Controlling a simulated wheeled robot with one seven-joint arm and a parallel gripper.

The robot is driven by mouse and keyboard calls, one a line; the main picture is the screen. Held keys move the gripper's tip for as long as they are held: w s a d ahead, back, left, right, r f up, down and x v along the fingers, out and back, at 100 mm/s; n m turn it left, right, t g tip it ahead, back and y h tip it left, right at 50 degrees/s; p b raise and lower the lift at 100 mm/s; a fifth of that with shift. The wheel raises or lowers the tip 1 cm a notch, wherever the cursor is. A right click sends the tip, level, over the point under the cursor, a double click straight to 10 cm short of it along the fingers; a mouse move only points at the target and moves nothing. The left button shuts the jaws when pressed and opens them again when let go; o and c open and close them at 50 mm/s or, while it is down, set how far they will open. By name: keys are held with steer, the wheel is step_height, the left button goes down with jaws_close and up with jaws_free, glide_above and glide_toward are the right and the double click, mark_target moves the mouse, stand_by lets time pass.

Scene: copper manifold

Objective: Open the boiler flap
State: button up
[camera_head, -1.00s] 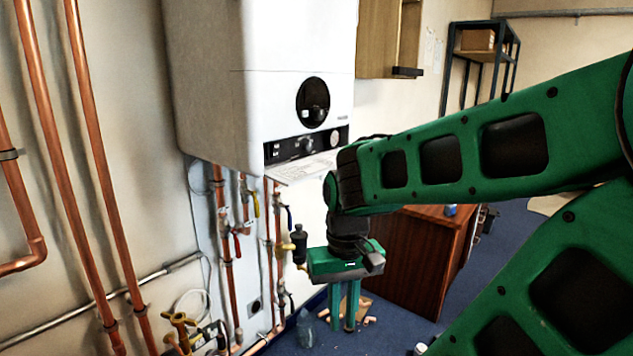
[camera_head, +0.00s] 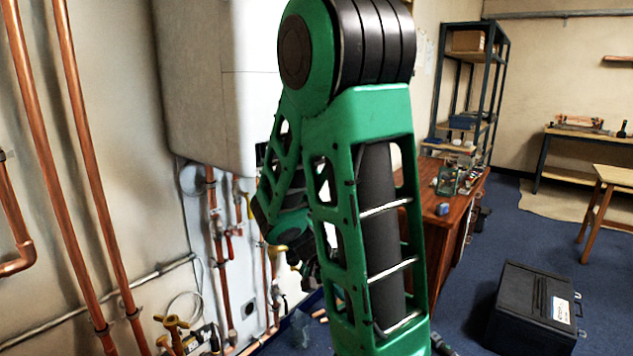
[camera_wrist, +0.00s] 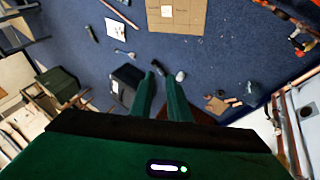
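The white boiler (camera_head: 251,100) hangs on the wall in the head view. My green arm stands in front of its right part, so its front controls and flap are hidden now. My gripper is hidden behind the arm in the head view. In the wrist view my gripper (camera_wrist: 160,79) points down toward the blue floor. Its two green fingers are apart with nothing between them. A white casing (camera_wrist: 304,118) at the right edge of the wrist view may be part of the boiler; no flap can be made out there.
Copper pipes (camera_head: 82,160) run up the wall at left, and valves and pipes hang below the boiler. A wooden desk (camera_head: 455,205) stands right of my arm. A black case (camera_head: 533,309) lies on the floor. A cardboard sheet (camera_wrist: 178,14) shows in the wrist view.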

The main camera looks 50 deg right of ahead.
steer(key=w+d+r+m+h, duration=0.3)
steer(key=w+d+r+h, duration=0.3)
steer(key=w+d+h, duration=0.25)
steer(key=w+a+r+n+t+h, duration=0.1)
steer(key=w+a+r+t+h, duration=0.3)
steer(key=w+r, duration=0.2)
steer(key=w+a+r+n+t+h, duration=0.1)
steer(key=w+a+r+t+h, duration=0.25)
steer(key=w+r, duration=0.25)
steer(key=shift+g+h, duration=0.25)
steer(key=shift+h, duration=0.15)
steer(key=x, duration=1.1)
steer(key=shift+r, duration=0.15)
jaws_close()
